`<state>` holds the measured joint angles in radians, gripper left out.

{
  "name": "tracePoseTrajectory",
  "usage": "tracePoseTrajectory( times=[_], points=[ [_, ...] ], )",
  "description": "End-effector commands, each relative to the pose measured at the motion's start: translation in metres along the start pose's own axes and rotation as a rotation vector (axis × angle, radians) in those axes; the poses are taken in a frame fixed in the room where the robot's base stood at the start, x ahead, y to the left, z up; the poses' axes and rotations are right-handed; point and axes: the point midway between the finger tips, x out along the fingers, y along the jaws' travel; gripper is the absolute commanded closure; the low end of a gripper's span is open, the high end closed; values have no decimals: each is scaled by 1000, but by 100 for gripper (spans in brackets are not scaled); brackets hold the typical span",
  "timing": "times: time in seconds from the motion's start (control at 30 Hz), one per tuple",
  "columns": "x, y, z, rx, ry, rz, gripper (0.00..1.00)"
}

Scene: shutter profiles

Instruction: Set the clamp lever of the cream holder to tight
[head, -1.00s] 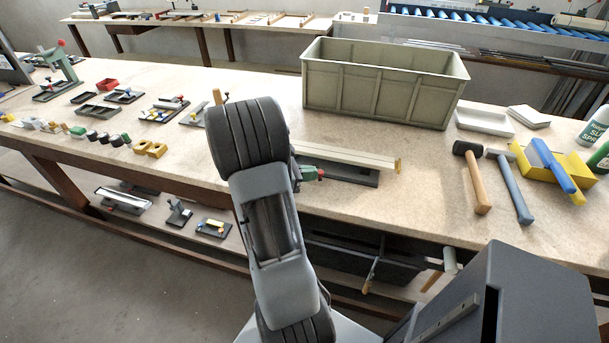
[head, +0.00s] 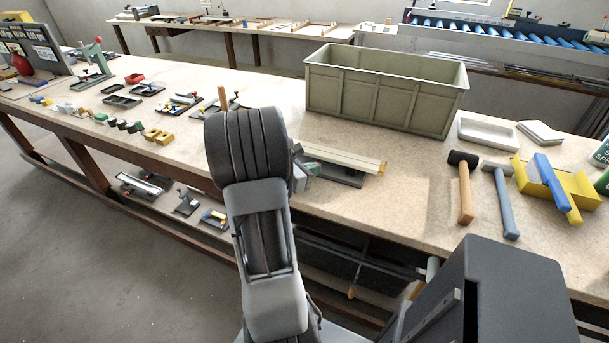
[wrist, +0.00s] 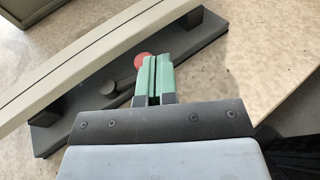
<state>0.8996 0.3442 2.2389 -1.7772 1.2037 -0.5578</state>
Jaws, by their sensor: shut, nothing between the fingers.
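A long cream profile (head: 345,158) lies on a dark base (head: 347,179) on the bench in the head view. In the wrist view the cream profile (wrist: 90,58) runs diagonally above the dark base (wrist: 185,60). A red knob (wrist: 142,60) shows at the tips of my gripper (wrist: 153,62), partly covered by the green fingers. A dark round piece (wrist: 117,87) sits on the base left of the fingers. My gripper's fingers are together with nothing between them. I cannot tell whether they touch the red knob. In the head view my arm hides the profile's left end.
A large grey-green crate (head: 385,95) stands behind the profile. A mallet (head: 464,185), a hammer (head: 503,200) and a yellow holder (head: 575,185) lie to the right. Several small fixtures stand to the left. Bare bench lies in front of the profile.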

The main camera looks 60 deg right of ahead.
Motion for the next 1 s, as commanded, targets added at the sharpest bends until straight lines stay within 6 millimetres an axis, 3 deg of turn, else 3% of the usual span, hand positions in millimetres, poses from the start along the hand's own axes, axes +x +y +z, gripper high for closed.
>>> tracePoseTrajectory(
  times=[1.0],
  points=[
    [21,4,5,-1,0,3,100]
  ],
)
